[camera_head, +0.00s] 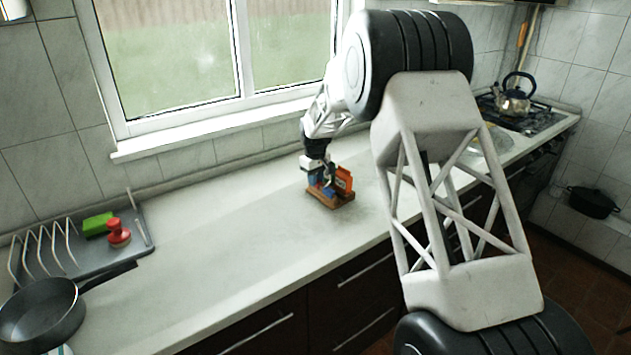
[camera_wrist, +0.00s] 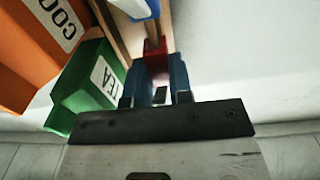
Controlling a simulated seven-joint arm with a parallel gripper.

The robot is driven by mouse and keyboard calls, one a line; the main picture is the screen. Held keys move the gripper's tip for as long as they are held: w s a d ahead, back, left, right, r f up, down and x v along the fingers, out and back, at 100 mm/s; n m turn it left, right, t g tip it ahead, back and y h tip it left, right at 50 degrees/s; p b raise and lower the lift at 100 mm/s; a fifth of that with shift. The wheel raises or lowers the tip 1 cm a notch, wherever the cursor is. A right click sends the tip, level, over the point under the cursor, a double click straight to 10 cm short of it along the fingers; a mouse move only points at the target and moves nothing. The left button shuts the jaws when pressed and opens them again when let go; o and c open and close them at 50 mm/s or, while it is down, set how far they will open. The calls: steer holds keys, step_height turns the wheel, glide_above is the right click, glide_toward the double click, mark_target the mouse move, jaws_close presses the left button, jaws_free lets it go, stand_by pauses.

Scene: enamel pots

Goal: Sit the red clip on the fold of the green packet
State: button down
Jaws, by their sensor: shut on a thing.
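My gripper (camera_wrist: 154,78) is shut on the red clip (camera_wrist: 154,47), which shows between its blue fingers in the wrist view. The green packet (camera_wrist: 92,84), with a white TEA label, is just left of the fingers and the clip. The clip appears beside the packet; I cannot tell whether they touch. In the camera_head view my gripper (camera_head: 326,178) is low over the wooden holder (camera_head: 333,201) on the counter. There I cannot make out the green packet or the clip.
An orange packet (camera_wrist: 32,50) stands beside the green one and also shows in the camera_head view (camera_head: 344,179). A blue and white packet (camera_wrist: 135,8) is beyond the clip. A dish rack (camera_head: 75,243) and a pan (camera_head: 42,315) are far left. The counter between is clear.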

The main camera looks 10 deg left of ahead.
steer(key=shift+r, duration=1.55)
steer(key=shift+s+d+r, duration=0.1)
steer(key=shift+s+r, duration=0.05)
steer(key=shift+s, duration=0.1)
steer(key=s+d, duration=0.2)
steer(key=s, duration=0.5)
steer(key=s+d+r, duration=0.1)
steer(key=s+d, duration=0.2)
steer(key=s, duration=0.4)
steer(key=shift+s+d+r, duration=0.2)
steer(key=shift+d, duration=0.05)
steer(key=shift+w, duration=0.15)
steer(key=w+r, duration=0.2)
steer(key=w, duration=0.4)
steer(key=w+a+r, duration=0.1)
steer(key=w+r, duration=0.2)
steer(key=w, duration=0.4)
steer(key=w+r, duration=0.3)
steer(key=w, duration=0.3)
steer(key=shift+w+a+r, duration=0.2)
steer(key=shift+w+a, duration=0.1)
steer(key=shift+a, duration=0.05)
steer(key=shift+f, duration=0.15)
steer(key=shift+f, duration=2.05)
